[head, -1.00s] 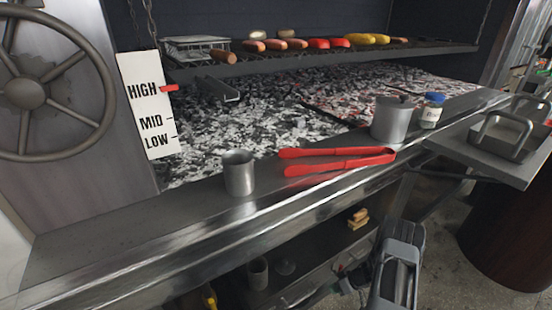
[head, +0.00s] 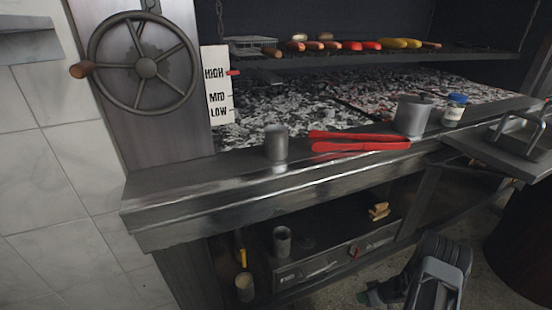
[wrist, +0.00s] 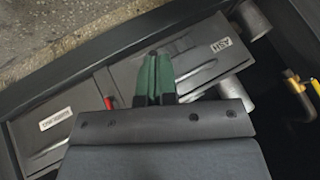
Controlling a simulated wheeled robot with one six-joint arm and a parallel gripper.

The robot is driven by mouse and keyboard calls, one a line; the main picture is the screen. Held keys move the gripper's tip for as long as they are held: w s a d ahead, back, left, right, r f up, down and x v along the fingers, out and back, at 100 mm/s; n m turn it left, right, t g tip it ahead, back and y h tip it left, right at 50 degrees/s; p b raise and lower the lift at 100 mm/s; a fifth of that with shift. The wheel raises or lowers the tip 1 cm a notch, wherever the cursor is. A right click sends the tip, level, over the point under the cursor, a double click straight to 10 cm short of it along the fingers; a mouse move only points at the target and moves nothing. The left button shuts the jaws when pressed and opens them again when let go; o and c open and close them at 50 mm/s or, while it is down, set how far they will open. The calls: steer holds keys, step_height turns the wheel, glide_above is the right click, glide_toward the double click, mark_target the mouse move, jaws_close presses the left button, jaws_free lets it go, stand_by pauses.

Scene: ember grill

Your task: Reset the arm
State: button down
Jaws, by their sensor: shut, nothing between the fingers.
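My gripper (wrist: 152,75) shows in the wrist view with its two green-padded fingers together and nothing between them. It is over the drawer fronts of the lower shelf unit (wrist: 85,112); the gap between them cannot be told. In the head view my arm is at the bottom right, low in front of the grill, with the gripper (head: 370,297) near the bottom edge and partly hidden.
The steel ledge (head: 200,195) holds a metal cup (head: 276,143), red tongs (head: 360,147), a pot (head: 412,115) and a jar (head: 454,109). Below are a cup (head: 282,240) and a drawer (head: 330,268). A handwheel (head: 146,68) stands left.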

steer(key=w+d+r+m+t+h+p, duration=0.1)
steer(key=w+r+t+h+p, duration=0.3)
steer(key=r, duration=1.1)
steer(key=w+d+r+h+p, duration=0.1)
steer(key=w+r+h+p, duration=0.4)
steer(key=r, duration=1.1)
step_height(320, 180, up, 20)
steer(key=a+f+m+h+p, duration=0.1)
steer(key=a+m+p, duration=0.1)
steer(key=p, duration=0.6)
steer(key=s+a+r+m+g+y+p, duration=0.1)
steer(key=s+a+r+g+p, duration=0.1)
steer(key=s+a+r+p, duration=0.4)
steer(key=s+a+r+g+y+p, duration=0.1)
steer(key=s+a+r+p, duration=0.6)
steer(key=s+r, duration=1)
steer(key=s+a+y, duration=0.1)
steer(key=a, duration=0.2)
steer(key=shift+a+m+g, duration=0.3)
steer(key=shift+m+g, duration=0.1)
steer(key=shift+w+a, duration=0.1)
